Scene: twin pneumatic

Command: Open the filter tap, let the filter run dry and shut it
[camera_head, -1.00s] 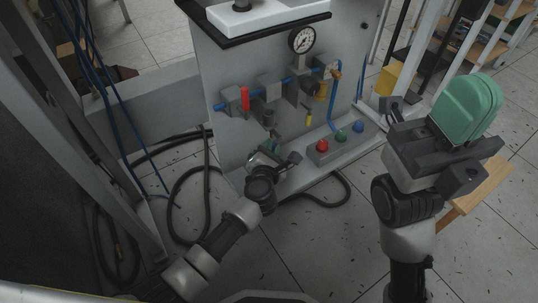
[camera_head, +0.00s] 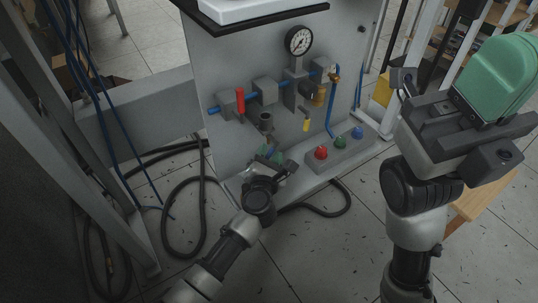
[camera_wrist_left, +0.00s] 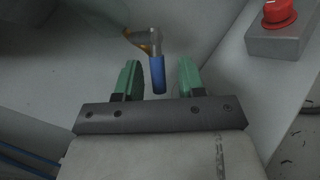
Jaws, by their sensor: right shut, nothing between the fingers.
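A blue tap handle (camera_wrist_left: 158,75) with a brass-coloured fitting (camera_wrist_left: 146,40) hangs below a pale, glassy shape in the left wrist view. My left gripper (camera_wrist_left: 160,78) is open, its green fingers on either side of the blue handle with a gap on both sides. In the head view my left gripper (camera_head: 273,153) is low in front of the panel, under the dark cup of a filter unit (camera_head: 266,121); it hides the handle there. My right gripper (camera_head: 500,68) is shut and empty, its green fingers raised at the right, well away from the panel.
The grey panel (camera_head: 215,60) carries a pressure gauge (camera_head: 299,41), a red lever (camera_head: 240,101), a brass unit (camera_head: 319,96) and a yellow handle (camera_head: 306,124). A button box (camera_head: 347,151) stands right of my left gripper. Black hoses (camera_head: 203,215) lie on the floor.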

